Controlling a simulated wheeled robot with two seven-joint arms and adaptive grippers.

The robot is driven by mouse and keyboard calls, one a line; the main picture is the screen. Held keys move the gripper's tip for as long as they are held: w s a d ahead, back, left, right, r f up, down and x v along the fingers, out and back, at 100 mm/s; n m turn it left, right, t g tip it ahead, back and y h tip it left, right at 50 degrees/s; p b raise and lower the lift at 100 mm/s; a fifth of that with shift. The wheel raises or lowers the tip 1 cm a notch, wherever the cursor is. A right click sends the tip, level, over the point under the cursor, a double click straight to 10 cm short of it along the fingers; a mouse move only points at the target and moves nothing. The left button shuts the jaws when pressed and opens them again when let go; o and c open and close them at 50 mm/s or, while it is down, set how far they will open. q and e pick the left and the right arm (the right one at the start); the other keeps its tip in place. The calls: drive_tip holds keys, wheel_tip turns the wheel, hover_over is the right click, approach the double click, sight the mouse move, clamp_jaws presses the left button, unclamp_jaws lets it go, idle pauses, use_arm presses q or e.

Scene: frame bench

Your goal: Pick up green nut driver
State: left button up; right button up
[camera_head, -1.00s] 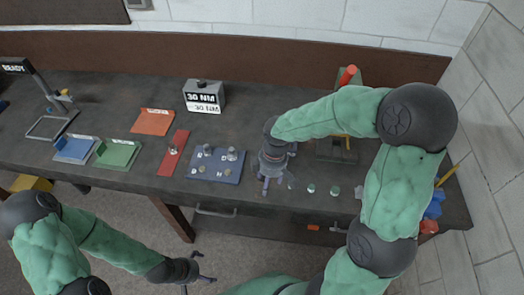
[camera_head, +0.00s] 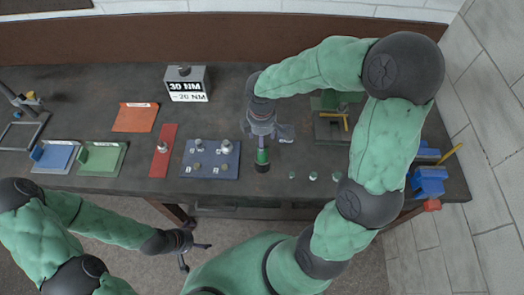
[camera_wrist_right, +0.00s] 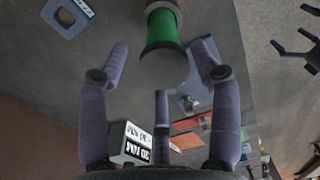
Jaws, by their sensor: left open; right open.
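The green nut driver (camera_head: 262,157) is a green cylinder with a dark round end, near the front edge of the bench. My right gripper (camera_head: 262,135) is just beyond it towards the back wall, its fingers spread and its tips close to the green part. My left gripper (camera_head: 196,246) is open and empty over the floor in front of the bench.
A blue tray (camera_head: 210,174) with several metal pieces and a red strip (camera_head: 162,160) lie to the left. The 30 NM box (camera_head: 187,84) stands behind. Small green-topped pieces (camera_head: 313,176) sit right of the driver. A dark fixture (camera_head: 330,128) stands further right.

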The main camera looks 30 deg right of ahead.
drive_tip(key=f, duration=0.4)
drive_tip(key=shift+s+f+b, duration=0.3)
drive_tip(key=shift+s+b, duration=0.05)
drive_tip(key=shift+b, duration=0.05)
drive_tip(key=shift+f, duration=0.45)
clamp_jaws()
